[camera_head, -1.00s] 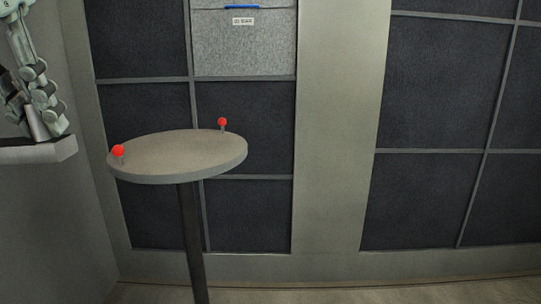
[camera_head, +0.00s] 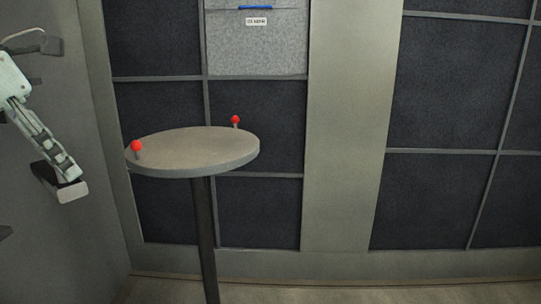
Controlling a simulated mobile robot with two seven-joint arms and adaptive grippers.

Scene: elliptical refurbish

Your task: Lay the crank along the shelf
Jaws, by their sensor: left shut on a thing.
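My left gripper (camera_head: 62,172) comes in from the left edge and points down to the right. It is shut on a blocky bar (camera_head: 73,192) with a dark side and a pale grey end, which I take to be the crank. The bar is held in the air, left of the round table and apart from it. The gripper's fingers cover part of the bar. No shelf can be made out for certain. My right gripper is out of view.
A round grey table (camera_head: 195,150) on one dark post (camera_head: 204,235) stands left of centre. Two red-knobbed pins (camera_head: 136,147) (camera_head: 235,120) stand at its rim, and its middle is bare. A grey panel with a blue strip (camera_head: 257,45) is on the dark-tiled wall behind.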

